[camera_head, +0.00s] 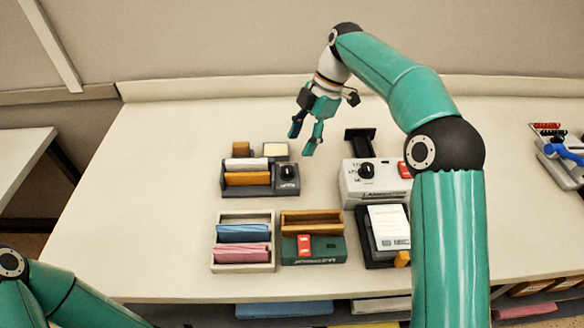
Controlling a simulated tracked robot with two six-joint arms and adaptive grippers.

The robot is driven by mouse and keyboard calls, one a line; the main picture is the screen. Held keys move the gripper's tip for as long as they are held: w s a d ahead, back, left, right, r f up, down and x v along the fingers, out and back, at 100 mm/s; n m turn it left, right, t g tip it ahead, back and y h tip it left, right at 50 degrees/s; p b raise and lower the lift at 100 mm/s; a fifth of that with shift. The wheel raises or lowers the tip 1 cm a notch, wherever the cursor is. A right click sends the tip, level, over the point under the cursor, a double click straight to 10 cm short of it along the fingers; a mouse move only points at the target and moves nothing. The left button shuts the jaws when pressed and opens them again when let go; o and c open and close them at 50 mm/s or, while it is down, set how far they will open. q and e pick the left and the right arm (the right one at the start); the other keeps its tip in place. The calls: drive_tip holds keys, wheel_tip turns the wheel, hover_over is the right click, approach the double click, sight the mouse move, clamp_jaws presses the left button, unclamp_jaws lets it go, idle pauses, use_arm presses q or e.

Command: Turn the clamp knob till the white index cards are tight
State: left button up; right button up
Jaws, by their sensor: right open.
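A dark grey clamp unit (259,191) stands left of the table's middle. A black knob (287,171) is on its right end. White index cards (246,164) appear to lie in it behind an orange-brown bar (247,179); I cannot tell how tightly they are held. My right gripper (303,139) is open and empty, fingers pointing down, above and behind the knob and apart from it. My left arm shows at the lower left, but its gripper is out of view.
A white machine (352,190) with its own black knob and red switch stands to the right. In front are a tray (217,256) of blue and pink bundles, a green unit (328,251) with a red switch, and a white stack (389,226). The left tabletop is clear.

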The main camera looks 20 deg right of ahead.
sight(290, 169)
drive_tip(key=x, duration=0.8)
drive_tip(key=shift+s, duration=0.1)
drive_tip(key=shift+c, duration=0.2)
clamp_jaws()
drive_tip(key=shift+d, duration=0.2)
drive_tip(key=shift+a, duration=0.1)
